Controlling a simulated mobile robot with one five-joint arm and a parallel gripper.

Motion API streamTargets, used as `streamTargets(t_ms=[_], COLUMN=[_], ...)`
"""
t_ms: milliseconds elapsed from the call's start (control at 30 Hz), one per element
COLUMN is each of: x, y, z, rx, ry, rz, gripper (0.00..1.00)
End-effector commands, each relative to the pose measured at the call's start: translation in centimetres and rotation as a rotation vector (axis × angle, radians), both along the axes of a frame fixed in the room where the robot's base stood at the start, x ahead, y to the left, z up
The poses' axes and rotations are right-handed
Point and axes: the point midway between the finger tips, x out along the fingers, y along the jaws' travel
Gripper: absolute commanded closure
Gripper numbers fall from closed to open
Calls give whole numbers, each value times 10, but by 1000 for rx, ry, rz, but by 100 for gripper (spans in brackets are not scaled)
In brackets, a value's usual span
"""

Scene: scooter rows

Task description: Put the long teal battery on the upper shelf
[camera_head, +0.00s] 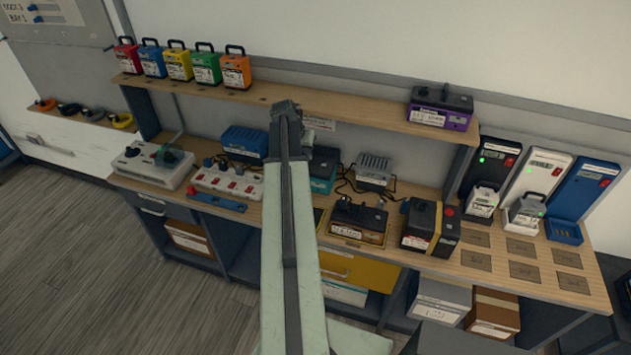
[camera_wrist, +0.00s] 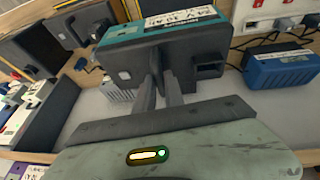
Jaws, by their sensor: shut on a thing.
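The long teal battery (camera_head: 321,171), black on top with a teal side and a white label, is under the upper shelf, right of my arm. My gripper (camera_wrist: 165,78) is shut on it; its two fingers meet the dark handle part of the teal battery (camera_wrist: 120,45) in the wrist view. In the head view the fingers are hidden behind my arm and wrist. I cannot tell whether the battery touches the bench. The upper shelf (camera_head: 350,112) is bare between the green and orange batteries' end and the purple battery.
Several coloured batteries (camera_head: 179,65) stand at the shelf's left, a purple battery (camera_head: 441,107) at its right. On the bench are a blue unit (camera_head: 245,141), a grey finned unit (camera_head: 372,171), a brown-black battery (camera_head: 358,219) and a yellow-strapped battery (camera_head: 430,226).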

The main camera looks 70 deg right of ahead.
Motion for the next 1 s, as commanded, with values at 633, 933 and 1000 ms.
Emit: streamTargets(t_ms=[633, 933, 1000], x=[-1, -1, -1], y=[-1, -1, -1], z=[-126, -137, -148], rx=[-2, -2, -2], ry=[0, 0, 0], rz=[-1, -1, -1], gripper=[100, 100, 100])
